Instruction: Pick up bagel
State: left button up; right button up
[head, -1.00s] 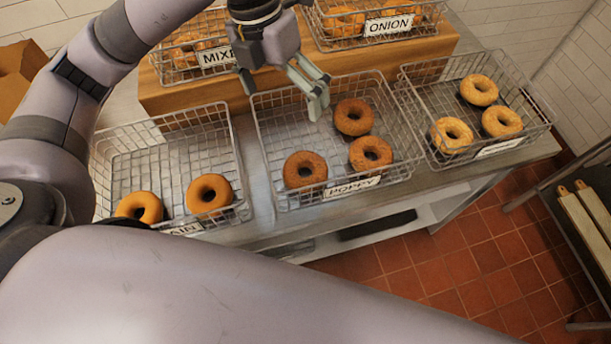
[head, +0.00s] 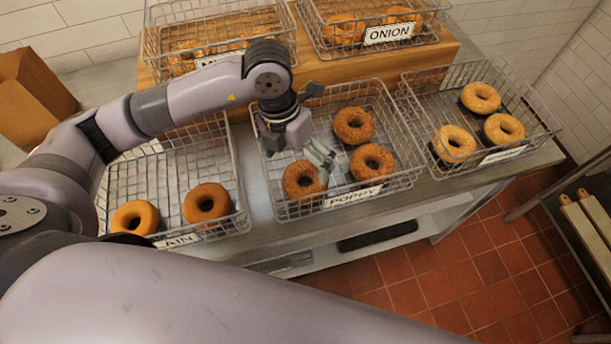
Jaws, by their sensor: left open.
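The wire basket labelled POPPY (head: 400,178) stands in the middle and holds three brown bagels. One bagel (head: 354,126) is at the back, one (head: 372,162) at the front right and one (head: 300,180) at the front left. My left gripper (head: 320,163) is open and points down over this basket. Its fingers are at the right side of the front-left bagel and cover a little of its edge; I cannot tell whether they touch it. Nothing shows between the fingers. My right gripper is not in view.
A left basket (head: 243,190) holds two bagels; its label is partly hidden. A right basket (head: 548,125) holds three paler bagels. Two more baskets, one labelled ONION (head: 388,33), stand on a raised wooden shelf (head: 435,58) behind. A cardboard box (head: 35,97) is at the left.

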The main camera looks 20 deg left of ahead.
aim_at(305, 184)
pick_arm(q)
jog(key=f+p, duration=0.1)
jog(key=f, duration=0.1)
jog(key=d+f+p, duration=0.1)
jog(key=f, duration=0.1)
jog(key=shift+d+f, duration=0.15)
jog(key=shift+f, duration=0.1)
jog(key=shift+d+f, duration=0.1)
jog(key=shift+f, duration=0.45)
jog(key=shift+c, duration=0.6)
jog(key=c, duration=1)
jog(key=shift+o, duration=0.2)
jog(key=shift+w+r, duration=0.1)
jog(key=shift+r, duration=0.1)
